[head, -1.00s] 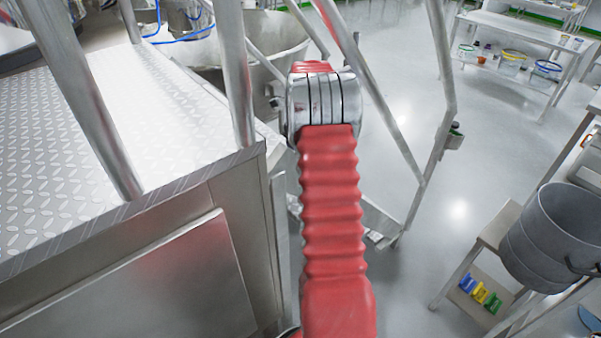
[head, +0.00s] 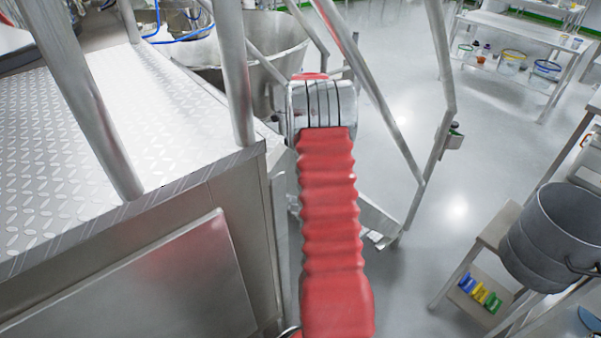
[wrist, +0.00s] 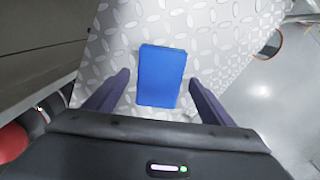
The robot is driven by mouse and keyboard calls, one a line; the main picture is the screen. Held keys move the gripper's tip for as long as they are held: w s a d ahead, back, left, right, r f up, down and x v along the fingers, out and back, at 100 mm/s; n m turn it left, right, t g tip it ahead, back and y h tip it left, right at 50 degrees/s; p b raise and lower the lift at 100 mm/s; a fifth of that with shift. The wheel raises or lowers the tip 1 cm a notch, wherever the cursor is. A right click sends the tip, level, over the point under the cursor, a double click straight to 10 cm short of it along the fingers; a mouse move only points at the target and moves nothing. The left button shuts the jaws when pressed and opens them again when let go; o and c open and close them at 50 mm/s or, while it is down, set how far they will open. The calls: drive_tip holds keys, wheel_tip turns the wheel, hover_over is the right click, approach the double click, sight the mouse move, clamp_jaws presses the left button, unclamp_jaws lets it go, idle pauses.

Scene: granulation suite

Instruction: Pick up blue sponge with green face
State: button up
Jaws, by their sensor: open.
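The blue sponge (wrist: 161,76) lies on the metal tread plate in the wrist view, ahead of and between my gripper's two fingers. Only its blue side shows; I cannot see a green face. My gripper (wrist: 155,88) is open and empty, with one dark finger on each side of the sponge's near end. In the head view my red-sleeved arm shows, but the gripper and the sponge do not.
The tread-plate platform (head: 60,150) has metal rails rising from it. A steel bowl (head: 255,50) stands behind. A grey bucket (head: 555,235) sits on a bench at the right, with small coloured items (head: 480,294) below. The floor (head: 440,270) between is open.

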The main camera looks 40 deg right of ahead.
drive_tip(key=shift+c, duration=0.6)
drive_tip(key=c, duration=1.1)
wheel_tip(320, 180, up, 10)
drive_tip(key=shift+r, duration=0.1)
idle(0.6)
